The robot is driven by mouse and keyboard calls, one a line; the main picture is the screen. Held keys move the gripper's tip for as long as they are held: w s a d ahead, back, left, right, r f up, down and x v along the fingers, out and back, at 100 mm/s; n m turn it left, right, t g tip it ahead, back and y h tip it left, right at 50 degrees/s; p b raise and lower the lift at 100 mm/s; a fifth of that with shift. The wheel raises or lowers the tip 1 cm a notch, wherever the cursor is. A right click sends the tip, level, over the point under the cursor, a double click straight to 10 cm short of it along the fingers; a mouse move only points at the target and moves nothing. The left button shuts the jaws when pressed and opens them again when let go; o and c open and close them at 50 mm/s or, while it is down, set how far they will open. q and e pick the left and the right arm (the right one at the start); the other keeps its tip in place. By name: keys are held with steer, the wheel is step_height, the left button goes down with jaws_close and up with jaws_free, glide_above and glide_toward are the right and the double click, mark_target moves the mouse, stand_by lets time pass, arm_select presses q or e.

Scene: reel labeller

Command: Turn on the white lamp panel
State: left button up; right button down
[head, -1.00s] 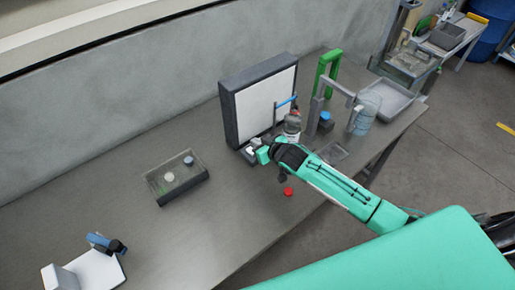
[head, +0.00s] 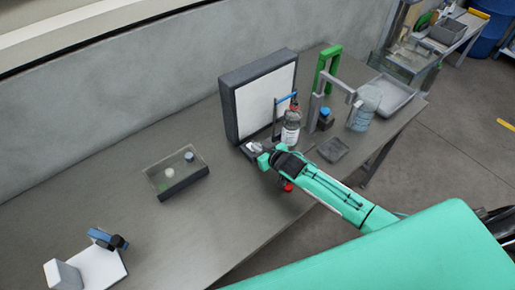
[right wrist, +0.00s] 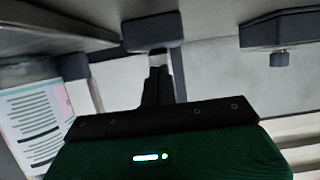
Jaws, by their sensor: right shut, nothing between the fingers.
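The white lamp panel (head: 266,105) stands upright in a thick dark frame at the back of the bench, against the wall side. Its face looks plain white; I cannot tell whether it is lit. My right gripper (head: 252,147) is shut and empty, low in front of the panel's lower left corner. A small dark part sits there at the panel's foot, mostly hidden by the gripper. In the right wrist view the closed fingers (right wrist: 158,61) point at a dark block (right wrist: 152,31); contact cannot be told. My left gripper is not in view.
A labelled bottle (head: 291,126) stands right of the gripper, before the panel. A red cap (head: 288,187) lies partly under my right forearm. A clear-lidded box (head: 183,195) is to the left. A green frame (head: 322,68) and grey tray (head: 396,92) stand right.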

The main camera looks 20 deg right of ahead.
steer(key=shift+s+f+t+b, duration=0.25)
steer(key=shift+f+t+b, duration=0.05)
steer(key=shift+f+b, duration=0.3)
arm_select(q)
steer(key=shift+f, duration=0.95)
arm_select(e)
steer(key=shift+s+f, duration=0.2)
steer(key=shift+f, duration=0.05)
steer(key=shift+d, duration=0.1)
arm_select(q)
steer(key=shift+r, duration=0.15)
arm_select(e)
steer(key=shift+d+r+p, duration=0.2)
steer(key=shift+r+p, duration=0.55)
steer(key=shift+p, duration=0.2)
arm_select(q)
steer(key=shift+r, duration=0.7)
arm_select(e)
steer(key=shift+r, duration=0.1)
steer(key=shift+w+a+r, duration=0.1)
steer(key=shift+a, duration=0.05)
